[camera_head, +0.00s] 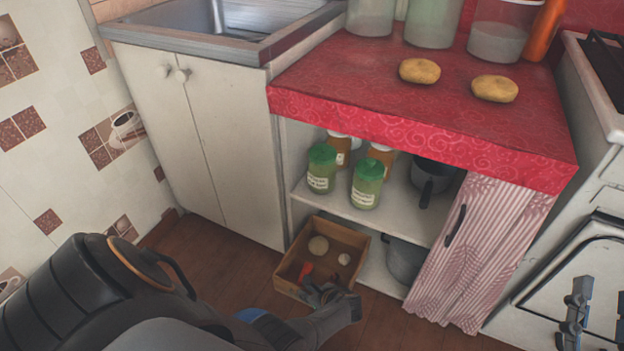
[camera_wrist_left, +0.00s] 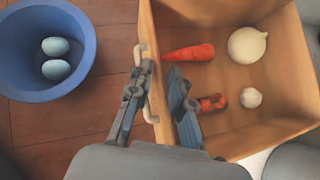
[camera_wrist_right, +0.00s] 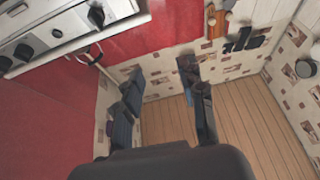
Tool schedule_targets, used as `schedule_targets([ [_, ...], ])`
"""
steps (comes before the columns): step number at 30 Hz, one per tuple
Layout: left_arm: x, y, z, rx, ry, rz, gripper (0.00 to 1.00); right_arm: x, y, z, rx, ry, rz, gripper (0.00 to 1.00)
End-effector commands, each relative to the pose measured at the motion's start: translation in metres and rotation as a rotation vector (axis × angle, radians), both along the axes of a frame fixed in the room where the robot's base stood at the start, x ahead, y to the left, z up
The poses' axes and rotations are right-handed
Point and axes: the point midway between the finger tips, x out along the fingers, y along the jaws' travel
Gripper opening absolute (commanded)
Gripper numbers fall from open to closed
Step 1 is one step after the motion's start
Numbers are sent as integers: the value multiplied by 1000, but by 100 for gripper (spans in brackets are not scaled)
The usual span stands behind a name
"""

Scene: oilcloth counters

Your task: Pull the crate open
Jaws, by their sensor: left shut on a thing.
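The open-topped wooden crate (camera_head: 336,233) stands low at the left end of the counter's bottom shelf, sticking out over the brown floor. It holds carrots, an onion and a garlic bulb. My left gripper (camera_head: 327,290) is at its front wall. In the left wrist view the left gripper (camera_wrist_left: 159,72) is shut on that wall by the pale handle (camera_wrist_left: 146,52), one finger outside and one inside. My right gripper (camera_wrist_right: 162,82) is open and empty, away from the crate, facing a tiled wall and floor.
A blue bowl (camera_wrist_left: 82,83) with two pale eggs stands on the floor in front of the crate. Jars (camera_head: 321,168) and pots (camera_head: 403,259) are on the shelves. A striped curtain (camera_head: 478,250) hangs right of the crate, and the stove (camera_head: 590,180) is farther right.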

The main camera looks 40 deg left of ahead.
Motion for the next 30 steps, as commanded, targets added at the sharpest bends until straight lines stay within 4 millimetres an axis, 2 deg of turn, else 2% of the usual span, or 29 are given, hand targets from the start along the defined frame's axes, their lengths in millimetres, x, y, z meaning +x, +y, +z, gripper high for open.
schedule_targets([
  [6, -17, -2, 1, 4, 9, -6, 0, 11, -3, -37, -60, 219, -13, 40],
  [12, -23, -3, 0, 5, 7, -5, 0, 13, -5, -56, -86, 318, -18, 40],
  [26, -25, -3, -1, 5, 7, -5, 0, 13, -5, -62, -93, 343, -20, 40],
  [27, -25, -3, -1, 5, 7, -5, 28, 13, -5, -62, -93, 343, -20, 40],
  [29, -25, -4, -1, 4, 7, -4, 40, 13, -5, -62, -93, 343, -20, 40],
  [30, -25, -4, -1, 4, 6, -4, 41, 13, -5, -62, -92, 343, -20, 40],
])
